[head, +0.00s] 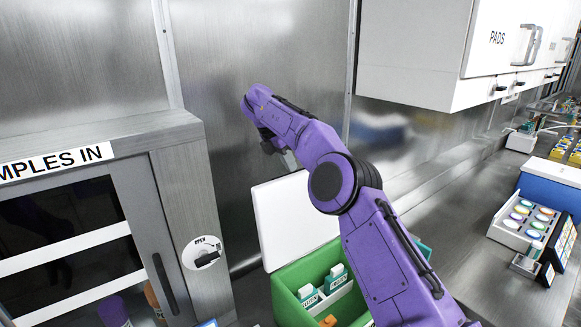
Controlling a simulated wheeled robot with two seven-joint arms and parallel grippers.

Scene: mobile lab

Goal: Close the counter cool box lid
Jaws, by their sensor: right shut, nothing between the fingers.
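The cool box (292,299) is green and stands on the counter at the lower middle, with its white lid (291,218) raised upright at the back. Small white-and-green packs (336,277) and an orange item (329,321) are inside it. My purple right arm reaches over the box and hides its right part. My right gripper (285,158) is shut and empty, just above and behind the lid's top edge. Its fingertips are partly hidden, and I cannot tell whether they touch the lid. My left gripper is out of view.
A grey cabinet (181,205) labelled "samples in" stands close on the left, with a round open dial (203,253). A white wall cupboard (415,48) hangs at upper right. A tray of coloured discs (525,222) and a dark tablet (558,250) sit on the counter at right.

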